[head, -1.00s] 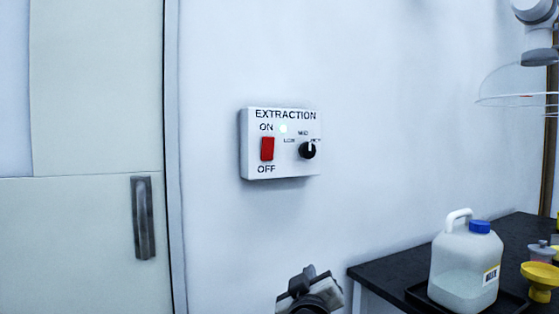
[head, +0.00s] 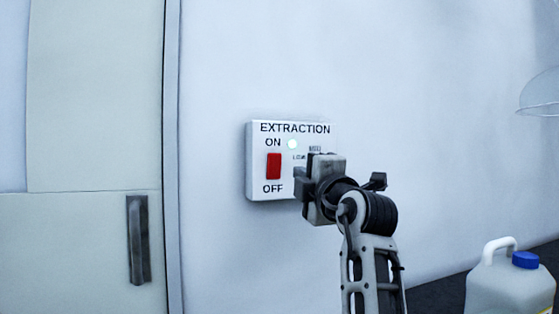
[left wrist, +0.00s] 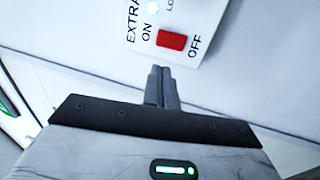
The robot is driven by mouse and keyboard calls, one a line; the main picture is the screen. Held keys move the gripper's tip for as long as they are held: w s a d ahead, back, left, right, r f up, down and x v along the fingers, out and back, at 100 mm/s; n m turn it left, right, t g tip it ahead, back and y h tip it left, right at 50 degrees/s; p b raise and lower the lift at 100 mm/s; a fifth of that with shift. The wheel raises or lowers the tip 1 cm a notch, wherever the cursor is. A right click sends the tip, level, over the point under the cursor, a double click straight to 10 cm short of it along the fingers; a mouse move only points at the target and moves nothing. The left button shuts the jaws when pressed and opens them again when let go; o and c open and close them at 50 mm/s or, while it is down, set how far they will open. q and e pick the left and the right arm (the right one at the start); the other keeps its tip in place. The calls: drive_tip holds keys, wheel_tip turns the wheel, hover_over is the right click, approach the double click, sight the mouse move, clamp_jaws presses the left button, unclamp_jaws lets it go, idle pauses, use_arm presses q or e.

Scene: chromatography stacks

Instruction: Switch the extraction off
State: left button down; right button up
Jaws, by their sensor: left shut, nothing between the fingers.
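The white extraction box (head: 255,185) is fixed to the wall, with a red rocker switch (head: 274,166) between the words ON and OFF. A small lamp (head: 292,144) on it is lit pale green. I cannot tell which way the rocker is tipped. My left gripper (head: 300,182) is in front of the box's lower right part, right of the rocker, and hides the speed dial. In the left wrist view its shut, empty fingers (left wrist: 160,73) point at the box, just short of the red switch (left wrist: 171,41) in the picture. My right gripper is not in view.
A door with a dark handle (head: 138,240) is at the left. A white jug with a blue cap (head: 525,260) stands on a dark bench (head: 450,293) at lower right. A clear hood (head: 540,92) hangs at the right edge. The wall around the box is bare.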

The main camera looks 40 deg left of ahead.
sight(274, 157)
use_arm(q)
drive_tip(key=p+x, duration=0.2)
drive_tip(key=x, duration=1)
drive_tip(key=shift+w+a+r+p, duration=0.1)
drive_tip(key=shift+r+p, duration=0.05)
drive_tip(key=shift+p, duration=0.25)
drive_tip(key=shift+w+a, duration=0.2)
drive_tip(key=shift+a, duration=0.2)
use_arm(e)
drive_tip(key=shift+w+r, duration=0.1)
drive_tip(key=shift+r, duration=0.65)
